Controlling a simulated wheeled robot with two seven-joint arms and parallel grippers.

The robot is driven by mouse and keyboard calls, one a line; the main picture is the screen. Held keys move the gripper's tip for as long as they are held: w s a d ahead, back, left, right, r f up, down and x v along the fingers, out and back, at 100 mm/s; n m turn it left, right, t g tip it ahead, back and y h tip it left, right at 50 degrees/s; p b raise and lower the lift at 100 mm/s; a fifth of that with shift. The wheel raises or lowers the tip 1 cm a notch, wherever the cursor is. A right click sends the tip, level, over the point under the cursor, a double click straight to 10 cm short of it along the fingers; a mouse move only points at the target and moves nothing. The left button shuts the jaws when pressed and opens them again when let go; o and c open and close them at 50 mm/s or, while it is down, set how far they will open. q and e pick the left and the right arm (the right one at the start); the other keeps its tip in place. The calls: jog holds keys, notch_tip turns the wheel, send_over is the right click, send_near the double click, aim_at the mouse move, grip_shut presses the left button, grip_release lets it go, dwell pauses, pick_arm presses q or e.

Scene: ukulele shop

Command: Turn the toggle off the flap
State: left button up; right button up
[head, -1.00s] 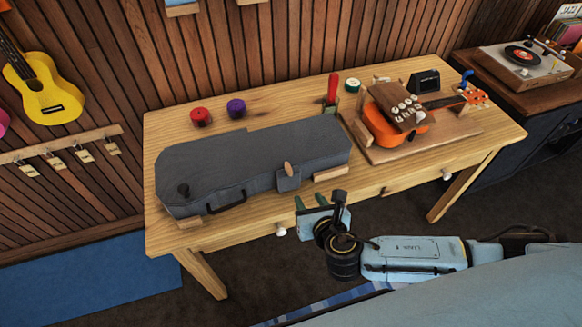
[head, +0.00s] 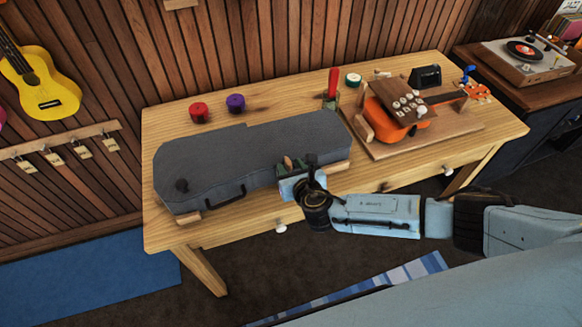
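A grey ukulele case (head: 235,155) lies closed on the wooden table. A small brown wooden toggle (head: 288,161) stands at the case's front edge near its right end, roughly upright. The flap under it is mostly hidden behind my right gripper. My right gripper (head: 291,168) is at the toggle, with its green fingers close around or beside it. Whether the fingers press on the toggle cannot be made out. My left gripper is not in view.
A wooden block (head: 337,168) lies by the case's right end. An orange ukulele (head: 395,118) rests on a wooden board (head: 375,153) at the right. Red (head: 199,112) and purple (head: 236,103) spools stand behind the case.

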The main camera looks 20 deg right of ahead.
jog(key=shift+w+f, duration=0.1)
jog(key=shift+w, duration=0.15)
grip_shut()
